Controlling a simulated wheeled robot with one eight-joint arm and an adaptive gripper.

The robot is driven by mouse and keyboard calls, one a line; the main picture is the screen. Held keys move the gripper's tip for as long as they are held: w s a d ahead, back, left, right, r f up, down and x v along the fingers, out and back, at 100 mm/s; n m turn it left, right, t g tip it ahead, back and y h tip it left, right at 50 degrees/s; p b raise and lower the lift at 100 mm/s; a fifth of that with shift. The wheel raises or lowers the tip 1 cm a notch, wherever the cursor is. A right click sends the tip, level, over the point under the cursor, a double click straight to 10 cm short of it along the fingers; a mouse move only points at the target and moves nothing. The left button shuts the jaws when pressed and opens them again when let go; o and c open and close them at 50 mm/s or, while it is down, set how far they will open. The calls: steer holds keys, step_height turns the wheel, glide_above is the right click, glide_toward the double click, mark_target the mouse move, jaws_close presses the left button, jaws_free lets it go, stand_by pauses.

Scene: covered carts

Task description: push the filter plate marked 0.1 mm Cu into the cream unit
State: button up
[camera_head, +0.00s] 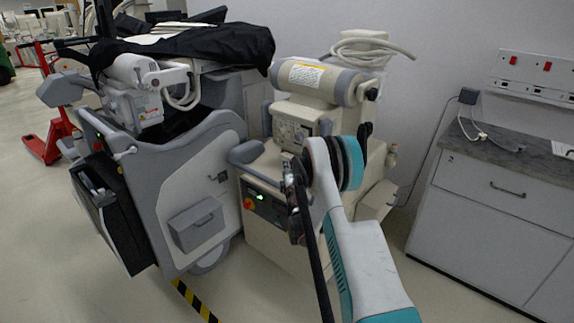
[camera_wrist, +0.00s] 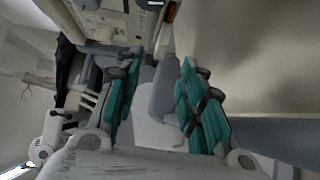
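The cream unit (camera_head: 285,225) stands in the middle of the head view, with a control panel, a green light and a grey-ended cylinder on top. My gripper (camera_head: 292,178) is in front of its upper front, partly hidden by my wrist. In the wrist view my gripper (camera_wrist: 163,68) has its teal-padded fingers apart, with nothing held between them. A grey, rounded part (camera_wrist: 165,95) shows behind the gap.
A grey cart (camera_head: 190,190) partly covered by a black cloth (camera_head: 205,45) stands close on the left. A counter with drawers (camera_head: 490,205) is at the right by the wall. Yellow-black tape (camera_head: 195,300) marks the floor. A red pallet truck (camera_head: 45,145) is at far left.

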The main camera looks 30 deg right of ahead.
steer(key=shift+v, duration=1.05)
steer(key=s+a+r+m+g+h, duration=0.1)
steer(key=a+r+m, duration=0.1)
steer(key=r, duration=0.5)
steer(key=s+a+r+m+g, duration=0.1)
steer(key=r+m, duration=0.2)
steer(key=r, duration=0.5)
steer(key=s+a+r+m+g, duration=0.2)
steer(key=s+a+r+m, duration=0.2)
steer(key=s+a+r, duration=0.45)
steer(key=s+a+f+m+g+y, duration=0.1)
steer(key=s+a, duration=0.5)
steer(key=s, duration=0.6)
steer(key=s+a+f+m+g+y, duration=0.1)
steer(key=s+a+y, duration=0.3)
steer(key=s, duration=0.9)
steer(key=s+a+f+m+g+y, duration=0.1)
steer(key=s+a+m+g+y, duration=0.1)
steer(key=s+a, duration=0.7)
steer(key=s+g+y, duration=0.1)
steer(key=s, duration=0.3)
steer(key=shift+s+a+f+g, duration=0.2)
steer(key=shift+a+g, duration=0.1)
steer(key=shift+a, duration=0.05)
steer(key=shift+o, duration=0.4)
